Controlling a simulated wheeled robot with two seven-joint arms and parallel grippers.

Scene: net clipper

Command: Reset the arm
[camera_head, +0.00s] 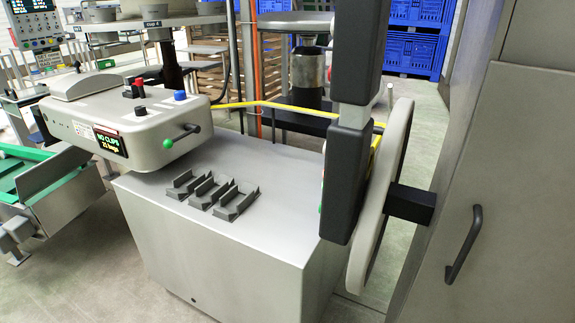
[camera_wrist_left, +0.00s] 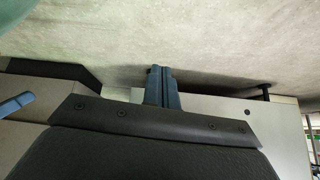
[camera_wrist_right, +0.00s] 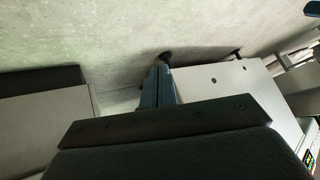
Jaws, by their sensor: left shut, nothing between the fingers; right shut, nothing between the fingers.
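My left gripper shows in the left wrist view (camera_wrist_left: 161,72), its two blue-grey fingers close together and empty. Pale floor and part of a light grey cabinet (camera_wrist_left: 225,108) lie beyond it. My right gripper shows in the right wrist view (camera_wrist_right: 160,73), also with its fingers together and empty, in front of a light grey box (camera_wrist_right: 225,82) with a black foot. Neither gripper can be seen in the head view. No object is held.
In the head view, a clipper machine (camera_head: 135,125) displays "NO CLIPS". Several grey holders (camera_head: 212,190) lie on the grey cabinet top (camera_head: 265,165). A large grey disc (camera_head: 390,180) and dark blocks (camera_head: 345,185) stand at its right. A tall cabinet (camera_head: 500,170) fills the right side.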

